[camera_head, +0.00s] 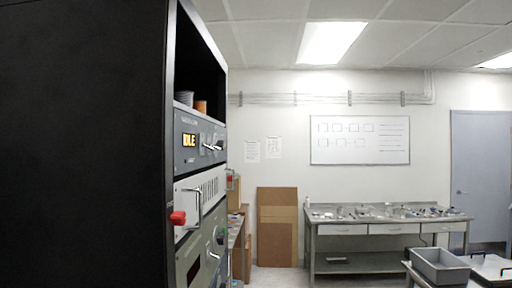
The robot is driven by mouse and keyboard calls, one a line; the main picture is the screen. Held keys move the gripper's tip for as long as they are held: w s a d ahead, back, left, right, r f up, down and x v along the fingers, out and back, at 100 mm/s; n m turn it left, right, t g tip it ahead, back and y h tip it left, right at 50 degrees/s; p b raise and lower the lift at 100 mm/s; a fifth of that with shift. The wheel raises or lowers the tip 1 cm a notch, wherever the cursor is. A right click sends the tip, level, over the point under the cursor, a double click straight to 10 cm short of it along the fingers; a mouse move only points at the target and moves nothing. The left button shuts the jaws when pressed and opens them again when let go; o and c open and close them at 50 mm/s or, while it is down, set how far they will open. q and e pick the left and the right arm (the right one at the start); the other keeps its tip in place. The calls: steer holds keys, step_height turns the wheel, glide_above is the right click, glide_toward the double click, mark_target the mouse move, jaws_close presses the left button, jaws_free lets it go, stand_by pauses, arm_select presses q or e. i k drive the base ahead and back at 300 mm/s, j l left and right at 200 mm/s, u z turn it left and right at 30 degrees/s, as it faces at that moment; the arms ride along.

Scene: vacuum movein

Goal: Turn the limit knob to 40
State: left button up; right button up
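A black equipment rack (90,140) fills the left of the view, with its front panels seen at a steep slant. A lower grey-green panel (196,262) carries a dark display (194,270) and a knob or handle (220,237). I cannot tell which control is the limit knob, and no dial marks are readable. Neither of my grippers shows.
A white panel (190,193) between them has a protruding handle and a red knob (178,218). A steel workbench (340,228) with small parts stands at the back wall. A grey bin (440,265) is at lower right. Cardboard (277,215) leans on the wall.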

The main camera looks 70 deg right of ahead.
mark_target(221, 143)
steer(key=z, duration=2.05)
steer(key=u, duration=0.45)
steer(key=k+l, duration=0.1)
steer(key=k, duration=0.2)
